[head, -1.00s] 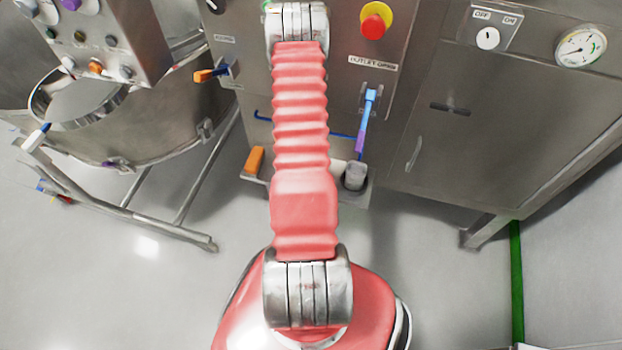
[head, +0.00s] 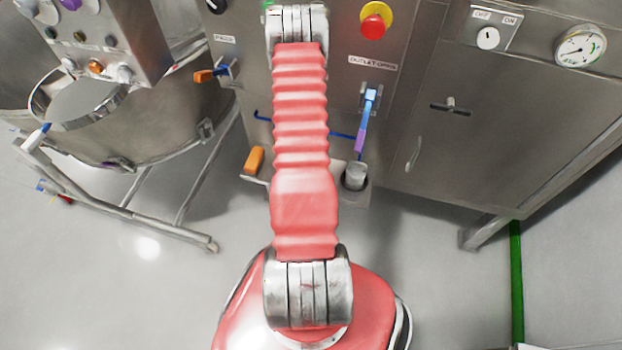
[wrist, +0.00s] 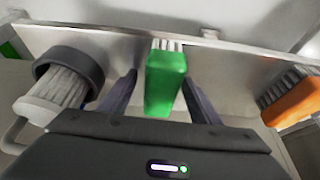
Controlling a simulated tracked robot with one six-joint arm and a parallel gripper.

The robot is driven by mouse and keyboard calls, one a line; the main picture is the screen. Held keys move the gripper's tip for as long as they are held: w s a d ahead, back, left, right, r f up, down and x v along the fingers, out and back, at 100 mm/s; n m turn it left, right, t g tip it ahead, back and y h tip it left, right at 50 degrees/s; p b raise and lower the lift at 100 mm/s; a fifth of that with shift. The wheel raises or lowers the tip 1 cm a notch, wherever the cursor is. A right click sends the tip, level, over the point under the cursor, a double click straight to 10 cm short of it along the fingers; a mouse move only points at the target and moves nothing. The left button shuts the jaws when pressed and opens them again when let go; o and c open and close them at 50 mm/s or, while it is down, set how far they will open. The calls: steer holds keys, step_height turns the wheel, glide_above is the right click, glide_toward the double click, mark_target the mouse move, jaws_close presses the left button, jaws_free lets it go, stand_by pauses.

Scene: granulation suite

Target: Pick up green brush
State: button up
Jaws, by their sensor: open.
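The green brush (wrist: 165,84) shows in the wrist view, a green block with white bristles at its far end. It lies on a metal shelf (wrist: 225,57). My gripper (wrist: 158,85) is open, with one dark finger on each side of the green brush. I cannot tell whether either finger touches it. In the head view my arm hides the green brush and the gripper.
An orange brush (wrist: 292,98) lies at the right in the wrist view. A grey holder (wrist: 70,68) with a white-bristled brush stands at the left.

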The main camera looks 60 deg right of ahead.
steer(key=c, duration=1.2)
steer(key=shift+r, duration=5.25)
